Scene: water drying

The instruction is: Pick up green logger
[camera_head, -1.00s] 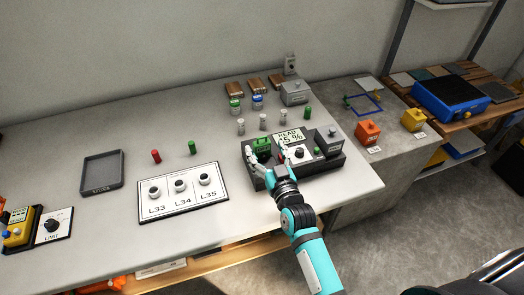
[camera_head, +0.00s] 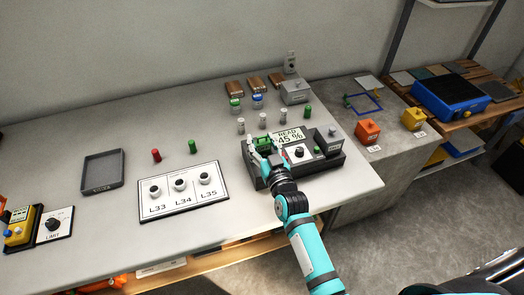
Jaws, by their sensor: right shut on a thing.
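The green logger (camera_head: 263,142) is a small green block at the left end of a dark reader unit (camera_head: 322,168). My right gripper (camera_head: 263,149) comes from the front, with one fingertip on each side of the logger, and is shut on it. The fingers partly cover it. The logger still appears to be at its place in the unit; I cannot tell whether it is lifted. The unit's display (camera_head: 289,136) reads 45 %. My left gripper is not in view.
Small grey cylinders (camera_head: 263,120) and a green cylinder (camera_head: 307,112) stand behind the unit. A white panel (camera_head: 182,208) with three round sockets lies to the left, near an empty grey tray (camera_head: 102,171). Red (camera_head: 156,155) and green (camera_head: 193,147) cylinders stand behind the panel.

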